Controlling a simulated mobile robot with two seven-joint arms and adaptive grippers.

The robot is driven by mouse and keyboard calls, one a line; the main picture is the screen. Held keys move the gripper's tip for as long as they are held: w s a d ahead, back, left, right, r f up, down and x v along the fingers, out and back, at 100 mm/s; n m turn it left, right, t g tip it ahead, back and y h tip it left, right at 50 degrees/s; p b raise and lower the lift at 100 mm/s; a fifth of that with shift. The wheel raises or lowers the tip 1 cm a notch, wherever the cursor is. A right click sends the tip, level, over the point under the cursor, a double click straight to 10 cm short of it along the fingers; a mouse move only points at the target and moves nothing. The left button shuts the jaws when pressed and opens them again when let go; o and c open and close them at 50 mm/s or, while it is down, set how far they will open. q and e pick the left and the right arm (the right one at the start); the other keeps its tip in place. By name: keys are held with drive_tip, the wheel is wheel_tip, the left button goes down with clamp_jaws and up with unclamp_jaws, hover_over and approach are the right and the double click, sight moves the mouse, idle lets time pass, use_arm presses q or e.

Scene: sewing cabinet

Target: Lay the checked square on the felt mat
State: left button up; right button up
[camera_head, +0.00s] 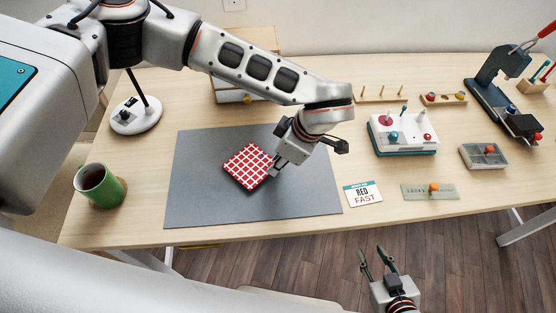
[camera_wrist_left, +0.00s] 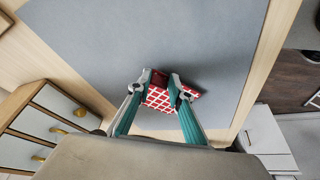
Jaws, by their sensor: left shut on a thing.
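The checked square (camera_head: 248,166), red with white lines, is over the middle of the grey felt mat (camera_head: 200,190). My left gripper (camera_head: 274,168) is at its right edge, shut on it. In the left wrist view the left gripper's fingertips (camera_wrist_left: 163,82) close on the square (camera_wrist_left: 158,98), with a dark red patch between them. The fingers hide part of it. I cannot tell whether the square touches the mat or is just above it. My right gripper (camera_head: 377,262) is open and empty, in front of the table and over the floor.
A green mug (camera_head: 102,190) stands left of the mat, with a white lamp base (camera_head: 135,115) behind. A RED FAST card (camera_head: 363,194) lies just right of the mat. A white-and-teal device (camera_head: 402,135), a grey box (camera_head: 483,156) and a dark press (camera_head: 500,95) stand further right.

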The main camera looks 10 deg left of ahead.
use_arm(q)
drive_tip(key=shift+f, duration=0.2)
idle(0.5)
drive_tip(key=o, duration=1)
drive_tip(key=v, duration=1.2)
